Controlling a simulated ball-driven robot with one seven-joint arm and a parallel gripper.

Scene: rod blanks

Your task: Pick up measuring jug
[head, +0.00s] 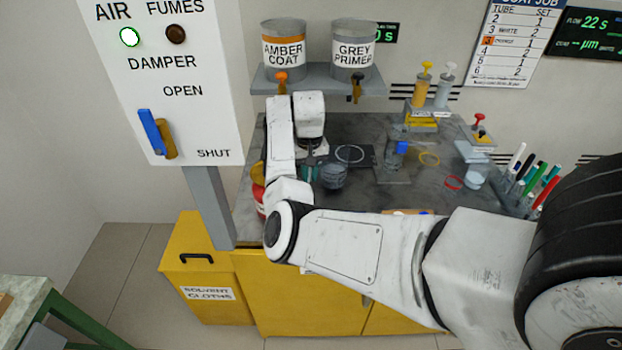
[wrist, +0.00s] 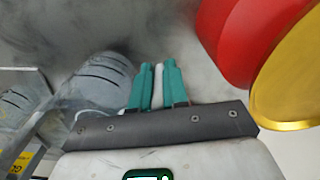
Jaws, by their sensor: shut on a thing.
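The measuring jug (head: 334,176) is a clear grey vessel standing near the left end of the grey bench top. In the wrist view the jug (wrist: 102,78) shows dark graduation lines, just left of my fingers. My gripper (head: 309,173) is at the jug's left side, low over the bench. In the wrist view the teal fingers of my gripper (wrist: 158,82) are close together on a thin pale piece, which looks like the jug's handle. How the handle joins the body is hard to see. I cannot tell whether the jug touches the bench.
A red container with a yellow part (wrist: 240,45) stands close on the right in the wrist view. A dark plate with a pale ring (head: 365,157) lies behind the jug. A clear vessel with a blue part (head: 398,150) and a pen holder (head: 515,195) stand further right.

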